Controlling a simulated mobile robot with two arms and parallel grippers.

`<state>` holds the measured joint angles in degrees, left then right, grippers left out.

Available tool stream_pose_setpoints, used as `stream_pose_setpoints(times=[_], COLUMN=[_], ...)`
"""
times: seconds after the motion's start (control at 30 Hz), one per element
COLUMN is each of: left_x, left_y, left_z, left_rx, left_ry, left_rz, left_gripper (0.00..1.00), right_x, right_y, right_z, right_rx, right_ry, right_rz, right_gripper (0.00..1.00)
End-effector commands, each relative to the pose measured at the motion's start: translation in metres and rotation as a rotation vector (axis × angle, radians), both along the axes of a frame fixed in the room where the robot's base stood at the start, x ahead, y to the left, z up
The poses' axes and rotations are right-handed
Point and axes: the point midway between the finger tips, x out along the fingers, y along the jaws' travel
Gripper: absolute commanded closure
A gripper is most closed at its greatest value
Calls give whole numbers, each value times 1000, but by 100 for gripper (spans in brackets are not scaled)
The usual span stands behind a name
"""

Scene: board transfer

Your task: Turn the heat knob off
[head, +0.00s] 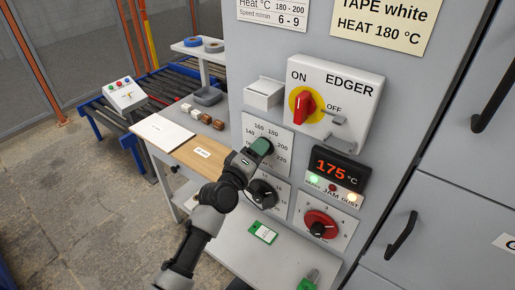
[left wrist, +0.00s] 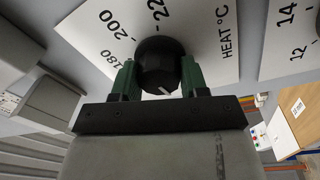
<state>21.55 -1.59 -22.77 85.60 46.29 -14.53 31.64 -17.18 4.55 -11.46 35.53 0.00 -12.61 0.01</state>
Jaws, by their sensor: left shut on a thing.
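The black heat knob (left wrist: 160,65) sits on a white dial plate marked HEAT °C (left wrist: 222,50). My left gripper (left wrist: 158,80) is shut on it, with one green finger on each side. A short white mark shows on the knob near the gripper. In the head view the dial plate (head: 250,130) shows numbers from 140 to 220, and my left gripper (head: 261,147) covers most of the knob. My right gripper is not in view.
A red ON/OFF switch (head: 303,105) sits above, near ON. The display (head: 336,168) reads 175 °C. Another black knob (head: 263,193) and a red-ringed knob (head: 320,226) are below. A shelf (head: 225,240) holds a green tag (head: 263,233). A wooden board (head: 192,154) lies at left.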

Motion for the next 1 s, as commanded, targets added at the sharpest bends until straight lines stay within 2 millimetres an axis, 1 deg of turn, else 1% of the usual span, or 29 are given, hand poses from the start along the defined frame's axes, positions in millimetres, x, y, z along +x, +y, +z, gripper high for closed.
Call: stream_pose_setpoints(times=[0.03, 0.2, 0.4, 0.97, 1.0], left_x=[1, 1, 1, 1, 1], left_y=[0, 0, 0, 0, 0], left_z=[6, 5, 5, 5, 5], left_rx=[-31, -111, -166, -192, -192], left_ry=[13, 69, 108, 124, 124], left_rz=[1, 1, 2, 2, 2], left_gripper=[80, 80, 80, 80, 53], right_x=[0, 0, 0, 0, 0], right_y=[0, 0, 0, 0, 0], right_z=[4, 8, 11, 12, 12], right_rx=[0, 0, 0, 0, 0], right_ry=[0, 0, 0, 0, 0], right_rz=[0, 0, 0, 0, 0], right_gripper=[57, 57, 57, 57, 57])
